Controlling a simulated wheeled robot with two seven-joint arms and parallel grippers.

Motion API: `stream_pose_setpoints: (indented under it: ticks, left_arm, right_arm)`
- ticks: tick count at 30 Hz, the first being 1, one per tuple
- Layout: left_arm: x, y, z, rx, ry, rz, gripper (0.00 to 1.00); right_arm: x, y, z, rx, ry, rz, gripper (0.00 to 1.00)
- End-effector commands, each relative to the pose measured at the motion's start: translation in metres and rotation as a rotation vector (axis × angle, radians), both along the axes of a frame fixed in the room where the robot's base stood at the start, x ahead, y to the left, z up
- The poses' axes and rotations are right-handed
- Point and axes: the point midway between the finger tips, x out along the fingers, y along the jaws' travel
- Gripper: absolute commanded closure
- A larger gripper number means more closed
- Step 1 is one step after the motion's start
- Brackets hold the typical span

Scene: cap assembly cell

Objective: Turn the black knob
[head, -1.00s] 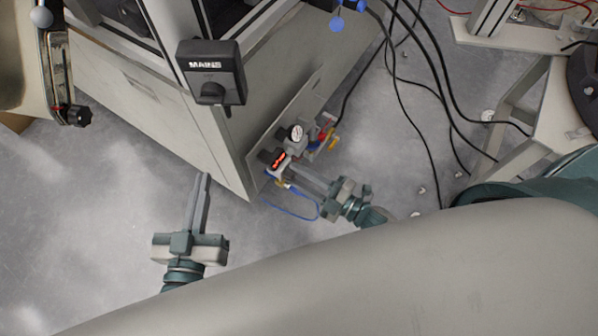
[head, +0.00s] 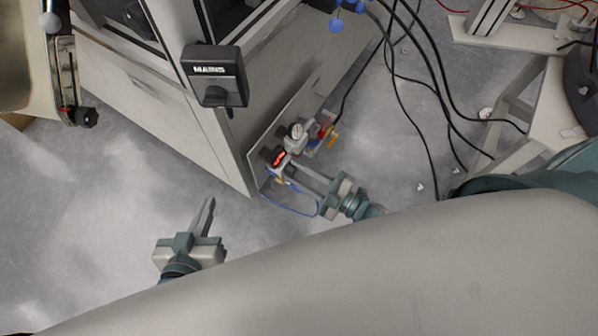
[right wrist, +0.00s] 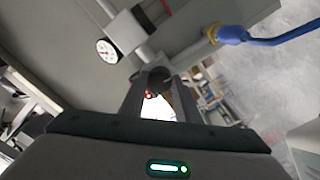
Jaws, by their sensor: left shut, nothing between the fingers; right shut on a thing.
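My right gripper (head: 301,170) reaches in from the lower right to a small air unit on the cabinet's lower side. The unit has a round white gauge (head: 297,131) and a red lit display (head: 279,158). In the right wrist view, the right gripper (right wrist: 158,88) has its fingers on either side of a dark round knob (right wrist: 154,76), shut on it; the fingers partly hide it. The white gauge (right wrist: 107,50) shows beside it. My left gripper (head: 207,204) is shut and empty over the floor, left of the cabinet corner.
A grey cabinet (head: 150,100) carries a black MAINS switch box (head: 214,76). A blue hose (head: 290,209) loops beside my right gripper. Another dark knob (head: 86,117) is at far left. The floor around my left gripper is clear.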

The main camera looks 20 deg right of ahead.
Motion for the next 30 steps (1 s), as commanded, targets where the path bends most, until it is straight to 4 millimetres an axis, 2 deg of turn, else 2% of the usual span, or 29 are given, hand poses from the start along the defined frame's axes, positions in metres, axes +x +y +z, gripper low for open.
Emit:
stream_pose_setpoints:
  ticks: [1, 2, 3, 4, 14, 19, 23, 30]
  left_arm:
    - [0.0, 0.0, 0.0, 0.0, -0.001, 0.0, 1.0]
    - [0.0, 0.0, 0.0, 0.0, -0.001, 0.0, 1.0]
    - [0.0, 0.0, 0.0, 0.0, -0.001, 0.0, 1.0]
    - [0.0, 0.0, 0.0, 0.0, -0.001, 0.0, 1.0]
    - [0.001, 0.0, 0.001, 0.0, -0.003, 0.0, 1.0]
    - [0.0, 0.0, 0.0, 0.002, 0.002, -0.001, 1.0]
    - [-0.001, 0.0, -0.002, 0.004, 0.015, -0.002, 1.0]
    - [-0.005, 0.002, -0.007, 0.012, 0.046, -0.003, 1.0]
  right_arm:
    - [0.0, -0.001, -0.001, -0.002, 0.001, -0.001, 0.93]
    - [0.0, -0.001, 0.0, -0.002, 0.001, -0.001, 0.64]
    - [0.0, -0.001, 0.0, -0.002, 0.001, -0.001, 0.54]
    - [0.0, -0.001, 0.0, -0.001, 0.0, -0.001, 0.52]
    - [-0.001, -0.001, 0.0, -0.001, 0.0, -0.001, 0.52]
    - [-0.007, -0.006, -0.001, -0.002, 0.001, -0.001, 0.52]
    - [-0.019, -0.014, -0.001, -0.003, 0.002, 0.0, 0.52]
    - [-0.052, -0.04, -0.001, -0.001, 0.003, -0.001, 0.52]
